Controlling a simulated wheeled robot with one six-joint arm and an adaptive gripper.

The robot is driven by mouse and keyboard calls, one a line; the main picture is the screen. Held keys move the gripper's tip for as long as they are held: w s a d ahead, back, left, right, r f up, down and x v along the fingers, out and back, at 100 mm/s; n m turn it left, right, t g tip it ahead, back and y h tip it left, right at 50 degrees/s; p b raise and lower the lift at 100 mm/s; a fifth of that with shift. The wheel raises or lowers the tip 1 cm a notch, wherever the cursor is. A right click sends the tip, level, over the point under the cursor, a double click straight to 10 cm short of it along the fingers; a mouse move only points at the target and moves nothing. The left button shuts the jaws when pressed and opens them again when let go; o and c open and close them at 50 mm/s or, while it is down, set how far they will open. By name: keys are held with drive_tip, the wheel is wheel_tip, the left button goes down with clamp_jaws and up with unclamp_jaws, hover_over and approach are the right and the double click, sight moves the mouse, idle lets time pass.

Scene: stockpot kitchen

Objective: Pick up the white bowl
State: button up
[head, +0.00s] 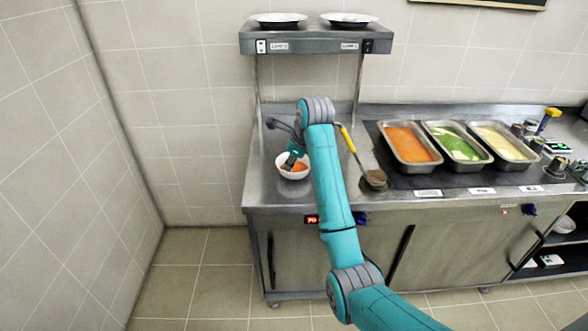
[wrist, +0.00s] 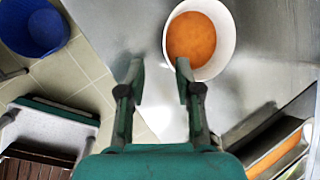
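The white bowl (head: 293,176) holds orange food and stands on the steel counter near its left end in the head view. In the wrist view the bowl (wrist: 228,52) is at the upper middle, right of centre, with its top cut off by the frame. My gripper (wrist: 160,76) is open, with nothing between its two fingers. Its right fingertip overlaps the bowl's lower left rim in the picture; I cannot tell whether they touch. In the head view my gripper (head: 289,162) is over the bowl's left part, pointing down, and hides some of it.
A ladle (head: 348,140) with a yellow handle stands right of my arm. Pans of orange (head: 408,145), green (head: 458,142) and yellow food (head: 502,142) lie further right. A shelf (head: 300,46) with two plates is above. A blue bin (wrist: 30,28) is on the floor.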

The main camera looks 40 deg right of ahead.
drive_tip(key=shift+d+x, duration=0.25)
drive_tip(key=shift+x, duration=1.9)
drive_tip(key=shift+d+x, duration=0.2)
drive_tip(key=shift+x, duration=2)
clamp_jaws()
